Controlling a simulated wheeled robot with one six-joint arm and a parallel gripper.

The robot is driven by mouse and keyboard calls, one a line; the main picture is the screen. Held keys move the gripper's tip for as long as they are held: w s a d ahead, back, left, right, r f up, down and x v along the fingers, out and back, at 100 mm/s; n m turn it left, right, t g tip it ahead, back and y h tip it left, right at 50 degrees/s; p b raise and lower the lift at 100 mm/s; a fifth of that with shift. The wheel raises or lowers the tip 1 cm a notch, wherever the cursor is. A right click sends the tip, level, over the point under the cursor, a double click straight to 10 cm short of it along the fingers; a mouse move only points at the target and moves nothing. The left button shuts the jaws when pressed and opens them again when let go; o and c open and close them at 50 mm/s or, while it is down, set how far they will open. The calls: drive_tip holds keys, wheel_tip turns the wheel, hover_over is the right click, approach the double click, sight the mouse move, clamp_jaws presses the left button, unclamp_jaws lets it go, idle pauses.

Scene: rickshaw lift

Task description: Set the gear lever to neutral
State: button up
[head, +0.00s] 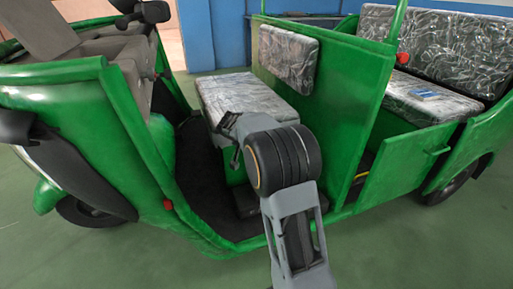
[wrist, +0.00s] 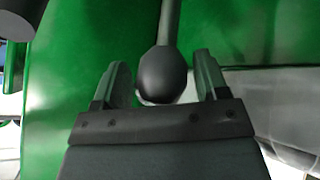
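The gear lever (wrist: 169,25) shows in the wrist view as a grey rod coming down from the top edge, with a dark round knob (wrist: 163,75) at its end. My gripper (wrist: 161,84) is open, with one finger on each side of the knob in the picture. A narrow gap shows between the knob and each finger. I cannot tell how deep the knob sits between them. In the head view my gripper (head: 232,140) is inside the cab, by the front seat. The lever cannot be made out there, and its setting is not readable.
The green rickshaw (head: 330,95) surrounds my arm, with the front seat (head: 243,95) and the partition close by. The handlebar area (head: 130,30) is at upper left. A blue item (head: 424,93) lies on the rear seat (head: 440,104). Open green floor (head: 430,245) lies at lower right.

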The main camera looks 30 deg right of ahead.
drive_tip(key=shift+o, duration=0.5)
drive_tip(key=shift+a+r, duration=0.3)
drive_tip(key=shift+r, duration=0.15)
drive_tip(key=p+v, duration=0.4)
drive_tip(key=v, duration=0.9)
drive_tip(key=shift+s+p, duration=0.1)
drive_tip(key=shift+p, duration=0.2)
